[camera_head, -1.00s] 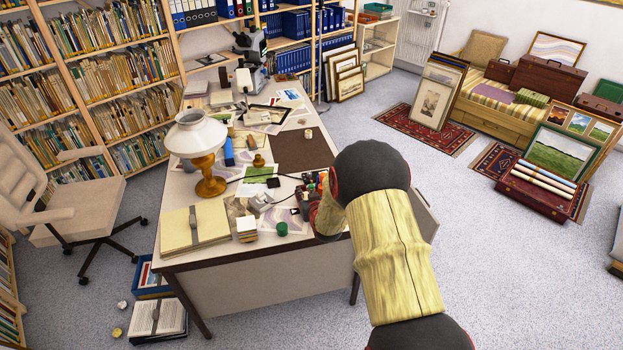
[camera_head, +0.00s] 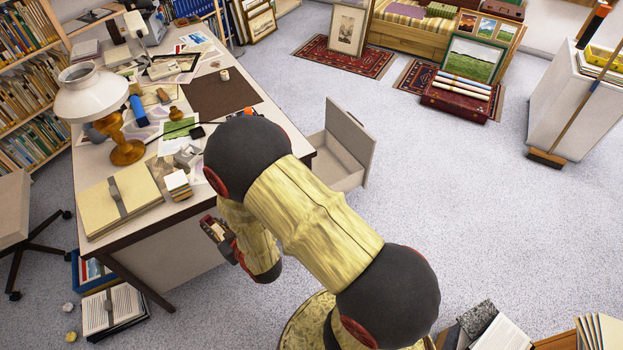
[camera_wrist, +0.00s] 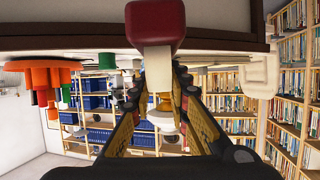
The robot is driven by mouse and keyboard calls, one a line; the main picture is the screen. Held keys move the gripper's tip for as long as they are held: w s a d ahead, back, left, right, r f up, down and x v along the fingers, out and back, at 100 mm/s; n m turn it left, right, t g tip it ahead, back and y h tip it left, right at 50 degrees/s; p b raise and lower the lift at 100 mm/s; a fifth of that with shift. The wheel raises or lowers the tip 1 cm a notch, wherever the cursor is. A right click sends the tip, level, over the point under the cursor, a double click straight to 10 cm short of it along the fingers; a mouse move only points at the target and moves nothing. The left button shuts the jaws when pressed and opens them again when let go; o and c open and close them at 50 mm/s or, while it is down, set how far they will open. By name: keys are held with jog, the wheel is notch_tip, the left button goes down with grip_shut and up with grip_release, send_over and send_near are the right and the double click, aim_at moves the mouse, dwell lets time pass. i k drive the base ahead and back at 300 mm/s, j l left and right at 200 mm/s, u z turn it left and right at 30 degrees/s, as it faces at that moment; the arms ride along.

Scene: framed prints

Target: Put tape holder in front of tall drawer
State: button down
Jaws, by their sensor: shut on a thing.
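My gripper (camera_head: 214,230) is in front of the desk's near edge, partly hidden by my own arm. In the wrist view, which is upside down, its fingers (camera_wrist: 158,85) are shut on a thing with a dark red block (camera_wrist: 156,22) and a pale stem. I take this for the tape holder; its full shape does not show. An open grey drawer (camera_head: 345,150) with a raised front panel sticks out at the desk's right side. The gripper is left of it and apart from it.
The desk (camera_head: 197,207) bears a lamp (camera_head: 110,110), a folder stack (camera_head: 118,200) and papers. A blue box (camera_head: 88,270) and papers lie on the floor at left. A pale cabinet (camera_head: 575,105) stands at right. The carpet right of the drawer is clear.

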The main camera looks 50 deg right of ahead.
aim_at(335, 177)
jog(key=l+z, duration=0.1)
jog(key=z, duration=1)
jog(key=i+l+z, duration=0.15)
jog(key=i, duration=0.2)
jog(key=i+l+z, duration=0.15)
jog(key=i+l, duration=0.25)
jog(key=i, duration=0.2)
jog(key=i+l, duration=0.25)
jog(key=i, duration=0.2)
